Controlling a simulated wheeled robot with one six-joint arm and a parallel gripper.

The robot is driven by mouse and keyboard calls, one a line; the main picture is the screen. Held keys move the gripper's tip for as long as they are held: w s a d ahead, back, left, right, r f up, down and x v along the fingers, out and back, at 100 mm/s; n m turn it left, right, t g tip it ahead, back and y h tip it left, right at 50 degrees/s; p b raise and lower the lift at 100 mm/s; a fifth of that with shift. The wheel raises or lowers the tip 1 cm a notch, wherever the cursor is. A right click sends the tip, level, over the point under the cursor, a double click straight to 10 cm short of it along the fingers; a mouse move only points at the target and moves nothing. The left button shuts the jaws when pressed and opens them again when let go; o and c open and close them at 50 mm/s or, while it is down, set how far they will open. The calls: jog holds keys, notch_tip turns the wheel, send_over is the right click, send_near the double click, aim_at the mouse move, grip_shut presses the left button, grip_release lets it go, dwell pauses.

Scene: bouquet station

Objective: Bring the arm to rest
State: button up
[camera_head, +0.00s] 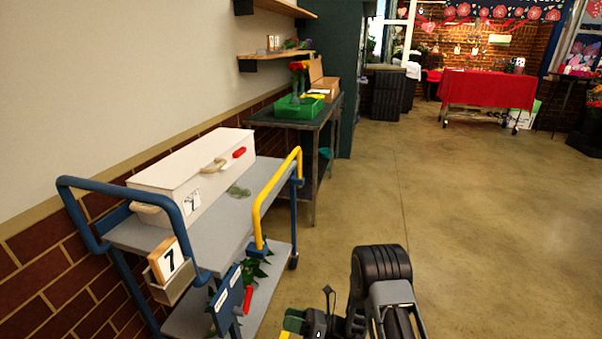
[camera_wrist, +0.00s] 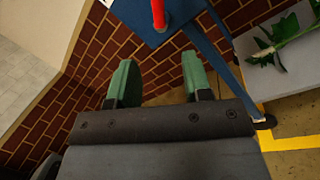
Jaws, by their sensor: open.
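My gripper (camera_wrist: 160,82) shows its two green fingers apart in the wrist view, with nothing held between them. Brick wall shows behind and between the fingers. In the head view my arm is at the bottom, right of the cart, and a green part of my gripper (camera_head: 293,320) shows low at the bottom edge; its fingertips are not clear there. My gripper is apart from the cart (camera_head: 225,235). A blue panel with a red handle (camera_wrist: 158,14) appears just beyond the fingers at the top of the wrist view.
The grey cart carries a long white box (camera_head: 190,175) and a number 7 card (camera_head: 172,258). Its yellow rail (camera_head: 270,195) and blue panel (camera_head: 228,298) stand on my side. Green leaves (camera_wrist: 285,35) lie on its lower shelf. Open floor (camera_head: 470,220) lies to the right.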

jog(key=s+f+n+g+h, duration=0.1)
jog(key=s+n+g+h, duration=0.1)
jog(key=s+n+g, duration=0.35)
jog(key=s+d+r+n+g+h+p, duration=0.2)
jog(key=s+d+r+n+h+p, duration=0.15)
jog(key=r+n+h, duration=0.2)
jog(key=s+d+r+n+g+h+p, duration=0.3)
jog(key=s+r+n+h+p, duration=0.1)
jog(key=r+n, duration=0.3)
jog(key=d+r+n+t+h+p, duration=0.2)
jog(key=d+r+n+t+p, duration=0.1)
jog(key=r, duration=0.8)
jog(key=d+r+n+t+h+p, duration=0.3)
jog(key=r+p, duration=0.4)
jog(key=r, duration=0.4)
jog(key=d+r+n+t+h+p, duration=0.3)
jog(key=d+r+t+p, duration=0.2)
jog(key=r, duration=0.6)
jog(key=shift+s+d+r, duration=0.3)
jog(key=shift+s+d, duration=0.1)
jog(key=shift+d, duration=0.5)
